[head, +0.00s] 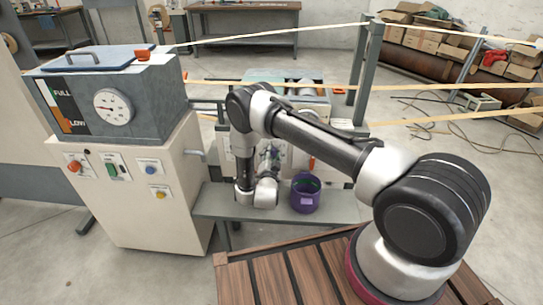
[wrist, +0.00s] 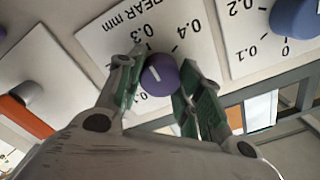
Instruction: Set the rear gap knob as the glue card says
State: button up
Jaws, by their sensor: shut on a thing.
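The rear gap knob (wrist: 160,76) is a round purple knob with a white pointer line, on a white plate (wrist: 100,38) marked "REAR mm". The plate appears upside down in the wrist view, with 0.3, 0.4 and a partly hidden 0.1 readable. The pointer line slants toward the upper left, roughly on the 0.3 side; its exact reading is unclear. My gripper (wrist: 163,80) has its green fingers on both sides of the knob, shut on it. The fingers hide part of the scale. In the head view my arm mostly hides the panel. I cannot make out a glue card.
A blue knob (wrist: 296,16) with its own scale is close on the right in the wrist view. In the head view a purple pot (head: 305,195) stands on a grey shelf (head: 335,208), beside the glue cabinet (head: 150,215).

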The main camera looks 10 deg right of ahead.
jog(key=shift+f, duration=0.1)
dwell(0.3)
jog(key=o, duration=1)
jog(key=shift+o, duration=0.2)
jog(key=shift+s, duration=0.15)
jog(key=v, duration=1.1)
jog(key=shift+s, duration=0.35)
jog(key=shift+a, duration=0.2)
